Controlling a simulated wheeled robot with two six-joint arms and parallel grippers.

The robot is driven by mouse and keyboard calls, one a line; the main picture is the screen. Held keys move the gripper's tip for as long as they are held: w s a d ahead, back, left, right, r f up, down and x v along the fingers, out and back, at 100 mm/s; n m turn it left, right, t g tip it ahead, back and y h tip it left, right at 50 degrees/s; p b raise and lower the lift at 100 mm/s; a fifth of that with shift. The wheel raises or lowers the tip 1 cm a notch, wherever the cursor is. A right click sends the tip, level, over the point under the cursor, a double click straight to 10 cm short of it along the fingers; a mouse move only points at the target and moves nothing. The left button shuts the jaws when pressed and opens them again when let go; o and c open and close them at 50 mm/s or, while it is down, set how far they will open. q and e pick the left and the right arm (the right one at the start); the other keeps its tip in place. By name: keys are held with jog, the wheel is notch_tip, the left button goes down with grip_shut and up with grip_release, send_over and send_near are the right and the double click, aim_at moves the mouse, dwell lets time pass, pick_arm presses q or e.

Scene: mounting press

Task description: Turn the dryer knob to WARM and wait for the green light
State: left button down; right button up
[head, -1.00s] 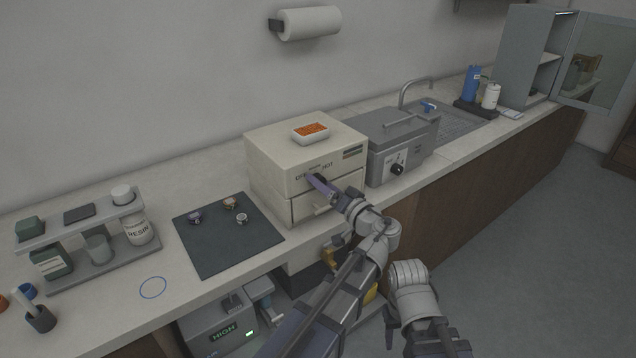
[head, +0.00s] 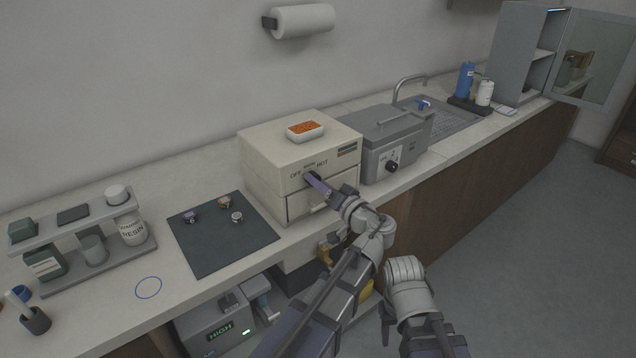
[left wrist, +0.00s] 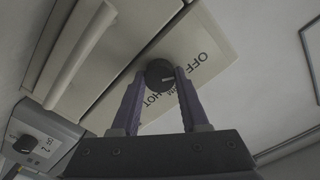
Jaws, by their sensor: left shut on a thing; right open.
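The dryer is a cream box (head: 262,165) on the counter, with a dark round knob (left wrist: 159,73) on its front face. Lettering OFF and HOT is readable around the knob in the left wrist view; the label between them is partly covered by a finger. My left gripper (head: 315,180) has its purple fingers shut on the knob, one on each side, as the left wrist view also shows (left wrist: 160,80). I cannot tell where the knob's pointer stands. I see no lit green light on the dryer's face. My right arm shows at lower right, but its fingers do not.
A white dish of orange granules (head: 306,131) sits on the dryer. A grey bath with its own knob (head: 392,166) stands right beside it. A dark mat (head: 215,255) with several small pieces lies left. Below, a machine reads HIGH (head: 219,331) with a green light.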

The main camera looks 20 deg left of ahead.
pick_arm(q)
jog(key=shift+m, duration=0.3)
jog(key=m, duration=0.5)
jog(key=shift+m, duration=0.4)
jog(key=m, duration=0.5)
jog(key=shift+f, duration=0.1)
jog(key=shift+m, duration=0.3)
jog(key=shift+c, duration=2)
grip_release()
jog(key=shift+s+d, duration=0.1)
